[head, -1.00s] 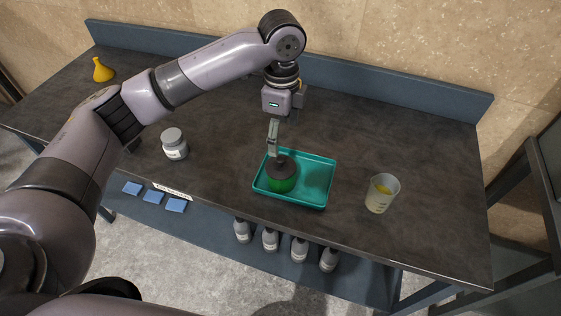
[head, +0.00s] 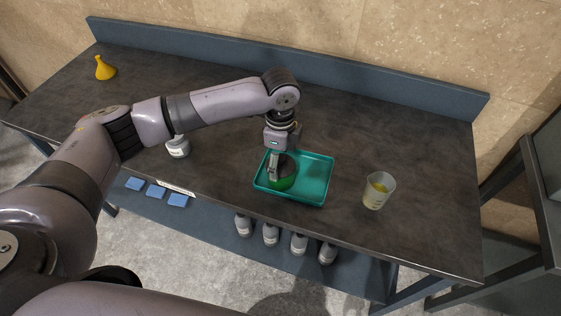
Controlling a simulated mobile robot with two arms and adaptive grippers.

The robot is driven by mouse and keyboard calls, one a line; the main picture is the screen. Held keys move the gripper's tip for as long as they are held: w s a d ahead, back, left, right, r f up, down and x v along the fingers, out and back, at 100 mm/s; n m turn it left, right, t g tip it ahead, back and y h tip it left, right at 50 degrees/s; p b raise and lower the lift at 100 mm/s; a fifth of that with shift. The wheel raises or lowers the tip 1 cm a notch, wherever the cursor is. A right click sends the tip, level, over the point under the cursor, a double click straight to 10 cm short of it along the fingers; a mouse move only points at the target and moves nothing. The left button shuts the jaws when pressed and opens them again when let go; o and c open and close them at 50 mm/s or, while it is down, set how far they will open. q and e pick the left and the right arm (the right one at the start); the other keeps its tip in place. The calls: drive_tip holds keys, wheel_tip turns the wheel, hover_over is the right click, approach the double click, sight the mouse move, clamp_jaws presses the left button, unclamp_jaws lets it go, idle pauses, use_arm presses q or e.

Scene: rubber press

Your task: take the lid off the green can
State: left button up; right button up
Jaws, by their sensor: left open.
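The green can (head: 283,184) stands upright in the teal tray (head: 316,190) on the dark bench. Its dark lid (head: 289,168) sits on top and is partly hidden by my left gripper. My left gripper (head: 273,176) points down at the can, with its fingers low in front of and over the lid. It is open; the view does not show clearly whether a finger touches the lid. My right gripper is not in view.
A clear beaker with yellow contents (head: 377,190) stands right of the tray. A grey jar (head: 178,148) is left, partly behind my arm. A yellow funnel (head: 104,68) is far left. Several bottles (head: 270,234) stand on the lower shelf.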

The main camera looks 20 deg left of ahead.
use_arm(q)
drive_tip(key=shift+c, duration=0.6)
drive_tip(key=c, duration=0.9)
drive_tip(key=shift+s, duration=0.15)
drive_tip(key=c, duration=0.4)
drive_tip(key=shift+f, duration=0.1)
